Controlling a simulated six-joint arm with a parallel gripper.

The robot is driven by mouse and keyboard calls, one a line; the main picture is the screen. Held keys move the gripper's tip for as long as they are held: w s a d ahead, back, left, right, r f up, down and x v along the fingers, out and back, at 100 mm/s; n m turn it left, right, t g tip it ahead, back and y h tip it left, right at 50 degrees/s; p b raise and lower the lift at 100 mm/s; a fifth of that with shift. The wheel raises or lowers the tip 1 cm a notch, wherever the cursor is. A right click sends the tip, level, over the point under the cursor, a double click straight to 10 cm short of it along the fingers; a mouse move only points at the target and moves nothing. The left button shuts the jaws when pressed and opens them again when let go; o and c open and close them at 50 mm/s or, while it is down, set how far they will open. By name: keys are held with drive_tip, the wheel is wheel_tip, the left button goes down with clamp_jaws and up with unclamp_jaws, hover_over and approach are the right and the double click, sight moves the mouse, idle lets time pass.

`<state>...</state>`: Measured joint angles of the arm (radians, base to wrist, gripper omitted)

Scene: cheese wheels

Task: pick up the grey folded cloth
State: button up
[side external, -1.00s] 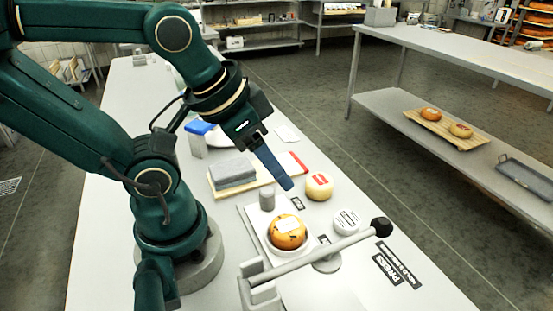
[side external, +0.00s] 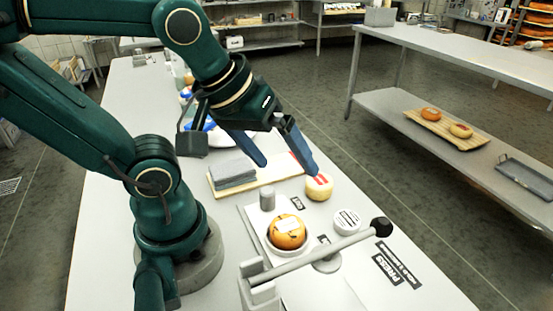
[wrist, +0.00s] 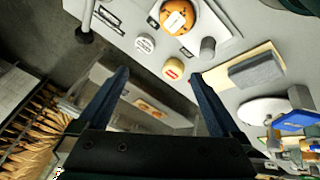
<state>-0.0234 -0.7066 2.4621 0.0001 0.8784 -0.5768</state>
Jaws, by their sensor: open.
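The grey folded cloth (side external: 233,171) lies on a pale wooden board (side external: 262,182) on the bench, left of my gripper in the side view. It also shows in the wrist view, at the right (wrist: 257,71), outside the space between my fingers. My gripper (side external: 290,168) is open and empty. Its two blue fingers are spread above the bench, and the left finger's tip is near the cloth in the side picture. I see no contact with the cloth.
A pale cheese with a red label (side external: 319,187) stands close to the right finger. An orange cheese (side external: 287,232) sits in the press, whose lever (side external: 325,252) crosses the front. A small grey cylinder (side external: 267,198) and a white round tub (side external: 347,221) stand nearby.

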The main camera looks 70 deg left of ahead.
drive_tip(key=w+a+f+n+g+y, duration=0.1)
drive_tip(key=w+a+n, duration=0.3)
drive_tip(key=n, duration=0.7)
drive_tip(key=n+g+h, duration=0.1)
drive_tip(key=n+g, duration=0.4)
drive_tip(key=n, duration=1.3)
hover_over(232, 167)
drive_tip(key=f, duration=0.8)
drive_tip(key=shift+w+d+f, duration=0.2)
drive_tip(key=shift+w+f, duration=0.1)
drive_tip(key=shift+w, duration=0.1)
drive_tip(key=shift+s+a+f, duration=0.2)
drive_tip(key=shift+s+f, duration=0.15)
drive_tip(key=shift+s, duration=0.1)
drive_tip(key=shift+f, duration=2.35)
drive_tip(key=c, duration=1.2)
